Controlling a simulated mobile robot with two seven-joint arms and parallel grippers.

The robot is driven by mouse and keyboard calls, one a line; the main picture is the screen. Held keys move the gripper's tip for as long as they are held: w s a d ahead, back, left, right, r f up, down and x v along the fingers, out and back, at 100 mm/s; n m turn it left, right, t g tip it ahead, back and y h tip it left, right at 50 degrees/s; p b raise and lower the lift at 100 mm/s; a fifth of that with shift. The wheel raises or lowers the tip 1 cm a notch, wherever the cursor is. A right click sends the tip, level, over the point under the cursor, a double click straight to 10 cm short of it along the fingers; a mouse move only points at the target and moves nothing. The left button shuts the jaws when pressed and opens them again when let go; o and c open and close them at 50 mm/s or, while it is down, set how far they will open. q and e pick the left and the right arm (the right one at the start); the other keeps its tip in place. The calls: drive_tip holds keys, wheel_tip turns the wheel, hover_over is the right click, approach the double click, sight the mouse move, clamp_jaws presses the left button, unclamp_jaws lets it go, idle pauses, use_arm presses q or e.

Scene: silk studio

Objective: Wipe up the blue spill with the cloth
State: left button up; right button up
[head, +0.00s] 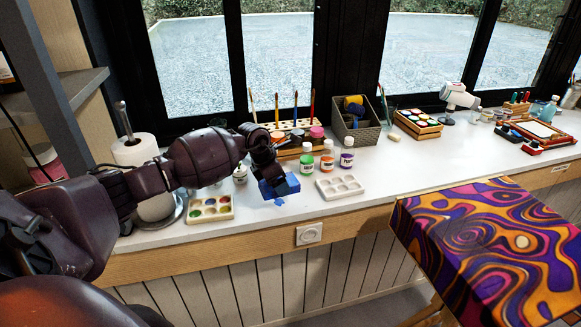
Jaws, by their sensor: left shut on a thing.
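My left gripper (268,180) reaches in from the left and is shut on a blue cloth (284,187), a small block-like piece, low over the white counter. A small blue spill (280,202) shows on the counter just below and in front of the cloth. The cloth hides part of that area, so I cannot tell how far the spill extends under it or whether the cloth touches the counter. My right gripper is not in the view.
A white palette (339,187) lies close to the right of the cloth, with paint bottles (327,160) behind it. A paint tray (210,208) sits to the left, near a paper towel roll (135,150). A patterned cloth-covered stand (490,235) fills the front right.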

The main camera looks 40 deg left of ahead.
use_arm(q)
wheel_tip(320, 180, up, 2)
drive_tip(key=shift+r+p, duration=0.1)
drive_tip(key=shift+p, duration=0.25)
drive_tip(key=shift+r, duration=0.55)
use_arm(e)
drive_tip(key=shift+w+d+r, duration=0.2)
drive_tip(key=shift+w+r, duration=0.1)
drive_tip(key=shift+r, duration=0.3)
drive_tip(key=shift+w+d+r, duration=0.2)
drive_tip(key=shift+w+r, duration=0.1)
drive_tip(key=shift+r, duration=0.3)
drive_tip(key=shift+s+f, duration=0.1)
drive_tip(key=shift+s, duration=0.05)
